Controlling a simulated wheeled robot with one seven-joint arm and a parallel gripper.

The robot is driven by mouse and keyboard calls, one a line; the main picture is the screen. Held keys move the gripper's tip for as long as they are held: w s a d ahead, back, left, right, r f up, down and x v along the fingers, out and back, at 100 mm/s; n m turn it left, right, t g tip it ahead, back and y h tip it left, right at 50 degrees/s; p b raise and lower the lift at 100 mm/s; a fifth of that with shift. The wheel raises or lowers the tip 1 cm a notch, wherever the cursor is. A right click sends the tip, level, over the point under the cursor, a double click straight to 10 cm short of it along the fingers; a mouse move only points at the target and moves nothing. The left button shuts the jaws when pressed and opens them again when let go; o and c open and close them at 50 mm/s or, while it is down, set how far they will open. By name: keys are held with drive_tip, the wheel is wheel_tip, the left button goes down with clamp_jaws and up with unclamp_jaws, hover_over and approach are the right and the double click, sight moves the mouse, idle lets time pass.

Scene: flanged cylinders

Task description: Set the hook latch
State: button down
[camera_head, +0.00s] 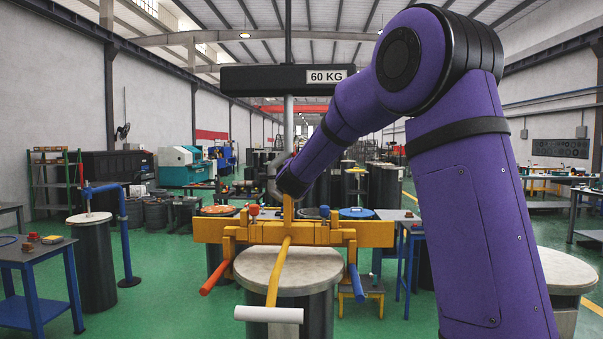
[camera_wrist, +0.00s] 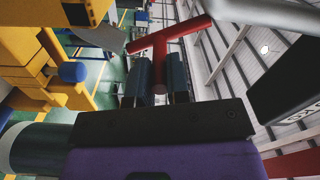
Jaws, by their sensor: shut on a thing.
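In the wrist view my gripper (camera_wrist: 158,84) has its two dark fingers closed on a red T-shaped bar (camera_wrist: 160,50), which I take to be the latch piece. The bar's stem sits between the fingers and its crosspiece extends above them. In the head view my purple arm hides the fingers and the red bar. A grey hook-like part (camera_head: 272,185) shows beside my wrist, near the grey pole (camera_head: 289,120). Below it is a yellow lifting beam (camera_head: 370,234) with a yellow upright. Whether the latch is engaged cannot be told.
A black "60 KG" box (camera_head: 260,78) hangs on the pole. The beam bears a red knob (camera_head: 254,210), a blue knob (camera_head: 324,211), an orange handle (camera_head: 216,277) and a white-ended yellow lever (camera_head: 268,314). A pale-topped cylinder (camera_head: 312,272) stands beneath. A blue table (camera_head: 35,265) stands left.

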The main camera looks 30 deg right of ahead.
drive_tip(key=c, duration=1.1)
unclamp_jaws()
drive_tip(key=v, duration=1.1)
drive_tip(key=shift+w, duration=0.1)
